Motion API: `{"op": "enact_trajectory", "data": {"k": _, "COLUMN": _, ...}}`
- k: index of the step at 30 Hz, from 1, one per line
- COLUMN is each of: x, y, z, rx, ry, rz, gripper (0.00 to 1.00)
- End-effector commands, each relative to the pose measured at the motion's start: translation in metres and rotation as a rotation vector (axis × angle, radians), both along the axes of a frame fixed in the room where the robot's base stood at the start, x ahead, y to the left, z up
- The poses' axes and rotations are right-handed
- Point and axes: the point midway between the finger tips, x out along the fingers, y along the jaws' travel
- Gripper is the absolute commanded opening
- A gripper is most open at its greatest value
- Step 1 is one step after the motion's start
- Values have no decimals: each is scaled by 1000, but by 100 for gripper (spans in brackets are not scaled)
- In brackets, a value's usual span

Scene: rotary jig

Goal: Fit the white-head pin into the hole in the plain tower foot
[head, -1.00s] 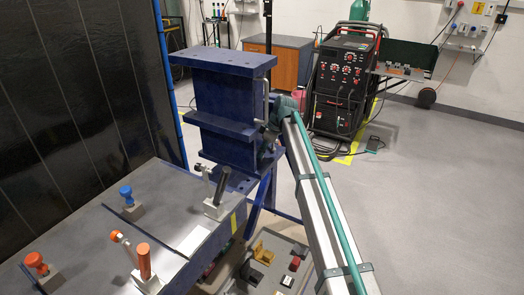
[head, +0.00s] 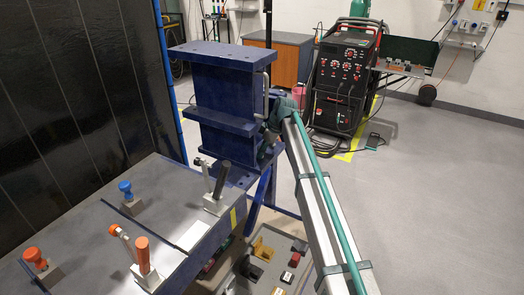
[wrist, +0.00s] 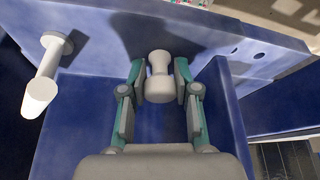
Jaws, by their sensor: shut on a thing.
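The white-head pin (wrist: 159,62) is between my fingertips in the wrist view, its pale head towards the camera. My gripper (wrist: 160,92) is shut on it. Beyond the pin is a blue plate (wrist: 215,42) with dark round holes (wrist: 259,56) right of the pin. A shadow falls on it beside the pin. The pin's tip is hidden, so I cannot tell whether it is in a hole. In the head view the blue tower (head: 225,92) stands past the worktable, with its foot (head: 236,174) low down. My gripper is mostly hidden there beside the tower.
A white handle (wrist: 45,75) stands close left of my gripper. The worktable (head: 170,215) carries toggle clamps (head: 217,190), an orange knob (head: 32,254) and a blue knob (head: 125,186). A tray of small blocks (head: 285,262) lies below. Floor at right is free.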

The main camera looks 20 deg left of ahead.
Motion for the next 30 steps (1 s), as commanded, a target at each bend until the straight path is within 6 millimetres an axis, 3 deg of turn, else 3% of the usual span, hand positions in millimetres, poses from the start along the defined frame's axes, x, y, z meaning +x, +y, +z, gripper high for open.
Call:
{"op": "enact_trajectory", "data": {"k": 1, "x": 0, "y": 0, "z": -2, "rx": -1, "ry": 1, "rz": 0, "gripper": 32}}
{"op": "enact_trajectory", "data": {"k": 6, "x": 0, "y": 0, "z": -2, "rx": -1, "ry": 1, "rz": 0, "gripper": 60}}
{"op": "enact_trajectory", "data": {"k": 20, "x": 1, "y": -4, "z": 8, "rx": 0, "ry": 0, "rz": 0, "gripper": 60}}
{"op": "enact_trajectory", "data": {"k": 30, "x": 4, "y": -27, "z": 63, "rx": 0, "ry": -2, "rz": -1, "gripper": 60}}
